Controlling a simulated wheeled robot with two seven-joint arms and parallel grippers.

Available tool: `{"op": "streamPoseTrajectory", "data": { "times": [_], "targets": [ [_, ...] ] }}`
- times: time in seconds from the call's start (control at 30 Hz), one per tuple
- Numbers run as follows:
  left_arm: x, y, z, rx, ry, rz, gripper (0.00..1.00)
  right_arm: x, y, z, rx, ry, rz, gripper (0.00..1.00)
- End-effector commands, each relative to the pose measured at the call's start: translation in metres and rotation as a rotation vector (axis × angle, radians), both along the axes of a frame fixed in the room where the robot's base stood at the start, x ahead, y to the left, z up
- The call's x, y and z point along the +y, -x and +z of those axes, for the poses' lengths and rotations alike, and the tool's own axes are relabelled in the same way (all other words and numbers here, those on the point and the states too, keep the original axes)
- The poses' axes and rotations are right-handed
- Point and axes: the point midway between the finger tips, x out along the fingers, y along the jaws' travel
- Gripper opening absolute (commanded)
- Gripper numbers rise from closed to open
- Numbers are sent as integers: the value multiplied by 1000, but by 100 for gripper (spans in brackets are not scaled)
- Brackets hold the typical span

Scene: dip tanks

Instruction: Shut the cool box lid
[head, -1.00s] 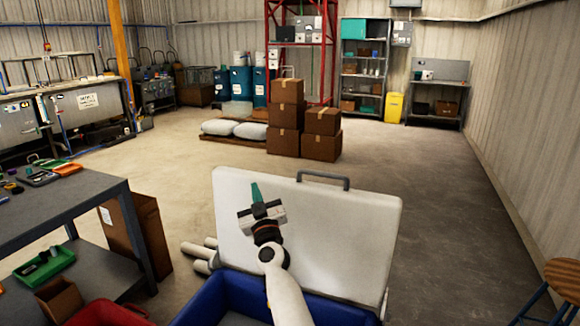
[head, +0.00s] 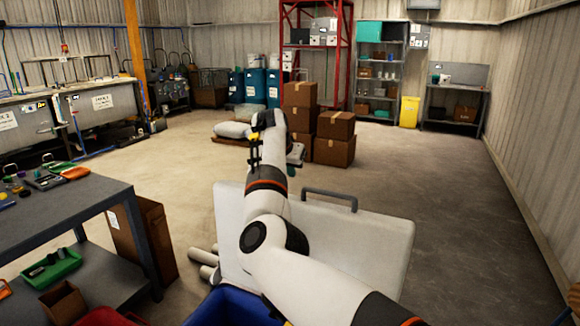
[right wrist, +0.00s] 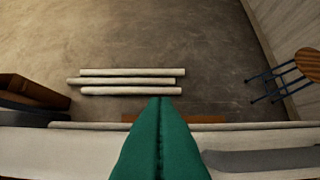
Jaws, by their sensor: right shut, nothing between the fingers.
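The cool box has a blue body (head: 228,306) at the bottom of the head view, mostly hidden by my right arm. Its white lid (head: 360,245) stands open and upright, with a grey handle (head: 330,194) on its top edge. My right gripper (head: 291,170) shows small and partly hidden behind my wrist, above the lid's top edge in the picture. In the right wrist view its green fingers (right wrist: 160,105) are shut and empty. The lid's pale edge (right wrist: 85,145) runs across below the fingertips there, with the handle (right wrist: 262,160) to the right. I cannot tell whether the fingers touch the lid. My left gripper is not in view.
Pale rolls (right wrist: 130,82) lie on the floor beyond the lid. A grey workbench (head: 70,205) and a tall cardboard box (head: 152,240) stand at left. Stacked cartons (head: 333,138) stand farther back. A wooden stool (right wrist: 308,63) is at right.

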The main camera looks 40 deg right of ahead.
Motion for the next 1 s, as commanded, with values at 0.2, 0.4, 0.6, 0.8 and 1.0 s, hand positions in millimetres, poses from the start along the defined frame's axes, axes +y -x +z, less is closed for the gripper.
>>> {"op": "streamPoseTrajectory", "data": {
  "times": [0.2, 0.4, 0.6, 0.8, 1.0],
  "targets": [
    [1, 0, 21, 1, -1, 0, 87, -23, -10, -31, 5, 1, -2, 0],
    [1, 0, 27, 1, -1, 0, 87, -35, -16, -51, 2, 2, -3, 0],
    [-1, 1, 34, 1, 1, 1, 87, -25, -13, -53, -1, 4, -4, 0],
    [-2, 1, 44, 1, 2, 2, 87, -11, -6, -51, -1, 3, -3, 0],
    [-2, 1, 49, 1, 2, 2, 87, -2, 0, -52, -1, 3, -4, 0]
  ]
}}
